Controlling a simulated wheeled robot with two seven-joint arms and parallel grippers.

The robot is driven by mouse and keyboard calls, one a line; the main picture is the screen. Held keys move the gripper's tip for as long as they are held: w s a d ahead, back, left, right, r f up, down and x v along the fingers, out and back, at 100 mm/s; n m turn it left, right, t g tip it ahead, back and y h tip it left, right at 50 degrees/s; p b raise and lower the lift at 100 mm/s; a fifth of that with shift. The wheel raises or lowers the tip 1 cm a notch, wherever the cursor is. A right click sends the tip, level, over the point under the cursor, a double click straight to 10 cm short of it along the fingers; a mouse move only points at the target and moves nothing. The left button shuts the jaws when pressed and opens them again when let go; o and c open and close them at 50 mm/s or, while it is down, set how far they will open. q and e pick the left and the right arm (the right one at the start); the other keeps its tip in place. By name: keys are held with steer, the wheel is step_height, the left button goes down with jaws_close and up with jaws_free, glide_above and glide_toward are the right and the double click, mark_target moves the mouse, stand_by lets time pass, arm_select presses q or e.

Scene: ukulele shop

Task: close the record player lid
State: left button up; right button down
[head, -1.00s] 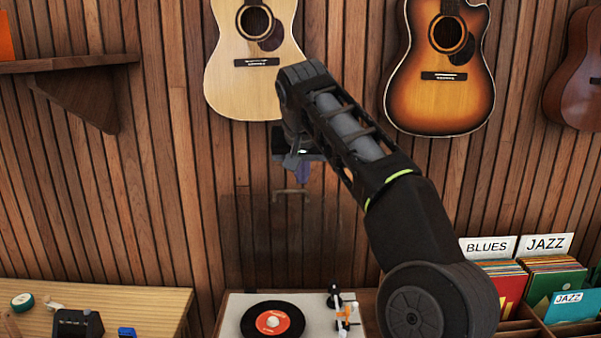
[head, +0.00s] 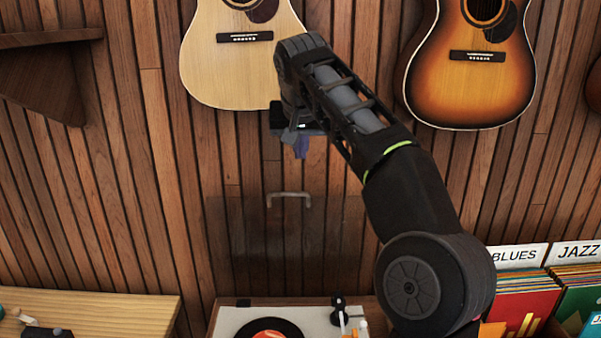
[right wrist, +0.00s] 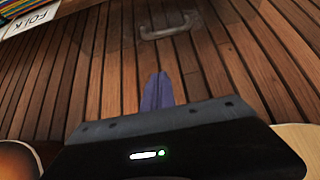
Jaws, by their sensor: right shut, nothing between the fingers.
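The record player (head: 228,322) stands at the bottom centre of the head view, with a black record (head: 268,328) on it. Its clear, dark-tinted lid (head: 240,235) stands raised behind it against the slatted wall. A metal handle (head: 288,195) sits on the lid's upper edge. My right gripper (head: 301,150) is shut and empty, above the handle and apart from it in the head view. In the right wrist view the shut fingers (right wrist: 157,88) point toward the handle (right wrist: 168,25), with a gap between. My left gripper is out of view.
A wooden table (head: 100,305) with small items is at lower left. Record bins with BLUES and JAZZ cards (head: 520,256) are at lower right. Guitars (head: 470,70) hang on the wall above. A wooden shelf (head: 45,75) juts out at upper left.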

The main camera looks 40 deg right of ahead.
glide_above(301, 205)
steer(key=w+d, duration=0.2)
steer(key=f, duration=0.7)
steer(key=shift+w+f, duration=0.15)
steer(key=shift+w, duration=0.05)
steer(key=shift+s+a+f, duration=0.65)
steer(key=shift+s+a, duration=0.1)
steer(key=shift+s, duration=0.1)
steer(key=shift+s+a, duration=0.25)
steer(key=shift+s, duration=0.05)
steer(key=shift+s+a+f, duration=0.1)
steer(key=shift+a+f, duration=0.05)
steer(key=shift+f, duration=0.15)
